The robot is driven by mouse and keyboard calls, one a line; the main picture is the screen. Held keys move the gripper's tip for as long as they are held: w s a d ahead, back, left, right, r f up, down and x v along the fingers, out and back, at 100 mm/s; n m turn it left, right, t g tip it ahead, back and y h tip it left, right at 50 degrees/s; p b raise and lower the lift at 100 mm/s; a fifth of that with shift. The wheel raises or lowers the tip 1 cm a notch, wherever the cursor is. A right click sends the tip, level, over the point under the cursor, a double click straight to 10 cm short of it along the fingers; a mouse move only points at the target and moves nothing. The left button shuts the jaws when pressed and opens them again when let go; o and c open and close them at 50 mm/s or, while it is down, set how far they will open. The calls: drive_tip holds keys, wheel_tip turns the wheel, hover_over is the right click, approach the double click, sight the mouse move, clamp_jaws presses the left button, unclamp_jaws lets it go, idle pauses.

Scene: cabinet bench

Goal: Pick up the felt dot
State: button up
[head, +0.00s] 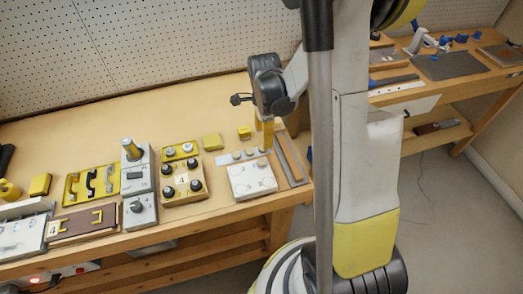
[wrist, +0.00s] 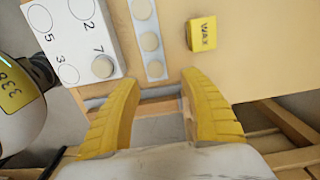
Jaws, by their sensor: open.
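Several beige round dots lie in a row on a grey strip (wrist: 137,25); one of these dots (wrist: 150,41) shows clearly in the wrist view. Another beige dot (wrist: 102,66) sits on the white numbered board (wrist: 75,36), by the number 7. I cannot tell which dot the task means. My gripper (wrist: 160,81) is open, with its yellow fingers apart and no dot between them. In the head view my gripper (head: 267,140) points down above the bench, by the right end of the dot row (head: 249,152). The fingertips are partly hidden there.
A yellow block marked WAX (wrist: 201,33) lies beside the strip. A wooden bar (head: 288,158) lies in a grey tray right of the white board. The bench's right edge is close.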

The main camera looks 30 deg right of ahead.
drive_tip(key=f+b, duration=0.2)
drive_tip(key=f, duration=0.1)
drive_tip(key=f+b, duration=0.1)
drive_tip(key=f, duration=0.1)
drive_tip(key=shift+s+a+f, duration=0.1)
drive_tip(key=shift+s+a, duration=0.2)
drive_tip(key=c, duration=0.9)
drive_tip(key=shift+r, duration=0.2)
wheel_tip(320, 180, up, 5)
drive_tip(key=p, duration=0.3)
drive_tip(key=shift+s+f, duration=0.1)
drive_tip(key=shift+f, duration=0.1)
drive_tip(key=s+d+r+p, duration=0.1)
drive_tip(key=s+r, duration=0.1)
drive_tip(key=s, duration=0.1)
drive_tip(key=s+d+r+p, duration=0.1)
drive_tip(key=s+d+r, duration=0.1)
drive_tip(key=s, duration=0.2)
drive_tip(key=s+d+r+p, duration=0.1)
drive_tip(key=s+d+r, duration=0.1)
drive_tip(key=s, duration=0.1)
drive_tip(key=shift+s+p, duration=0.2)
drive_tip(key=shift+p, duration=0.1)
